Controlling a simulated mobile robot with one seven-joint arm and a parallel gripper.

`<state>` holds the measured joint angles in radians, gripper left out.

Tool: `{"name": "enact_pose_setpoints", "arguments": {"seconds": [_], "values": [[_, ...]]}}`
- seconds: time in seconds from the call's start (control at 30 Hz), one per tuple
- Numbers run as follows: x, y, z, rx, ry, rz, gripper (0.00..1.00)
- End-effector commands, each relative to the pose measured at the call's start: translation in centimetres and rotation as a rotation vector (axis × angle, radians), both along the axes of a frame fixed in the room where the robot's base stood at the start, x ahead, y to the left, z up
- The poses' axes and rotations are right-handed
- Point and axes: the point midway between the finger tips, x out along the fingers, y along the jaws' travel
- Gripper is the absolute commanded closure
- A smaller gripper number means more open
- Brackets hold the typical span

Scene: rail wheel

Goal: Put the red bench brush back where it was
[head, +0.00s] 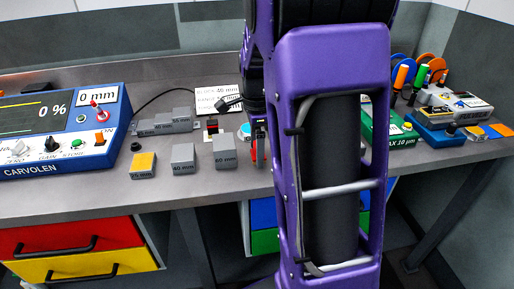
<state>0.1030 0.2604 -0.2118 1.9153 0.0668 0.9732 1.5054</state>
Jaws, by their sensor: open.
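My gripper (259,152) is small and dark in the head view and points down over the bench, just left of my purple arm. It is open. A narrow red piece (253,151) shows right at its fingers. It may be part of the red bench brush, but it is too small and too covered to be sure. I cannot tell whether the fingers touch it. My arm hides the bench behind and to the right of the gripper.
The grey bench (105,192) holds a blue instrument (50,150) at left. Grey blocks (183,158) and a yellow-topped block (143,165) stand left of my gripper. A green device (402,135) and a blue box (435,130) stand at right. The front left strip is clear.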

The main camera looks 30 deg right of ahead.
Motion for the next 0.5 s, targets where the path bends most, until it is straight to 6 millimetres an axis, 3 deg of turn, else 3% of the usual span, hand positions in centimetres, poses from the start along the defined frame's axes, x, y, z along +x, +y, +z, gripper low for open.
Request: {"name": "enact_pose_setpoints", "arguments": {"seconds": [0.27, 0.5], "values": [[0.0, 0.0, 1.0, 0.000, -0.001, 0.000, 0.14], [0.1, 0.0, 5.9, 0.000, -0.004, 0.001, 0.14]]}}
